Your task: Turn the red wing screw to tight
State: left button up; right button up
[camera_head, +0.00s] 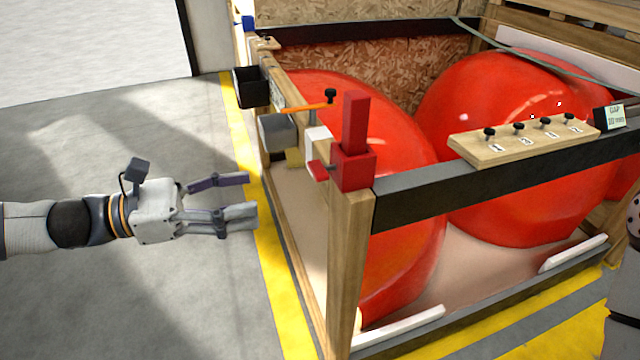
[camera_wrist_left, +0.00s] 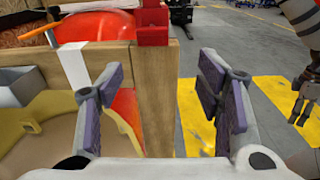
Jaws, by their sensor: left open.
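The red wing screw (camera_head: 318,170) sticks out to the left from a red clamp block (camera_head: 354,168) on top of the wooden corner post. The red block also shows at the top of the left wrist view (camera_wrist_left: 152,28), but I cannot make out the wing there. My left gripper (camera_head: 250,197) is open and empty, left of the crate and a little lower than the screw. Its two purple-padded fingers (camera_wrist_left: 168,95) stand apart in the wrist view, with the post behind the gap. My right gripper (camera_wrist_left: 303,108) hangs at the right of the wrist view; its jaw state is unclear.
An orange-handled clamp (camera_head: 305,107), a grey box (camera_head: 277,131) and a black bin (camera_head: 250,87) sit along the left rail. Floor left of the crate is clear.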

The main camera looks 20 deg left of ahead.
aim_at(311, 171)
pick_arm(q)
jog(key=shift+t, duration=0.3)
jog(key=b+x, duration=0.1)
jog(key=x, duration=0.2)
jog(key=r+b+x, duration=0.1)
jog(key=x, duration=0.3)
jog(key=b+x, duration=0.1)
jog(key=x, duration=0.3)
jog(key=shift+w+r+b, duration=0.15)
jog(key=shift+w+b, duration=0.15)
jog(key=shift+w, duration=0.2)
jog(key=shift+a, duration=0.1)
pick_arm(e)
jog(key=s+f+g, duration=0.2)
jog(key=s+f, duration=0.2)
jog(key=shift+s+f, duration=0.25)
jog(key=shift+s, duration=0.05)
pick_arm(q)
jog(key=shift+c, duration=0.2)
jog(key=c, duration=1.1)
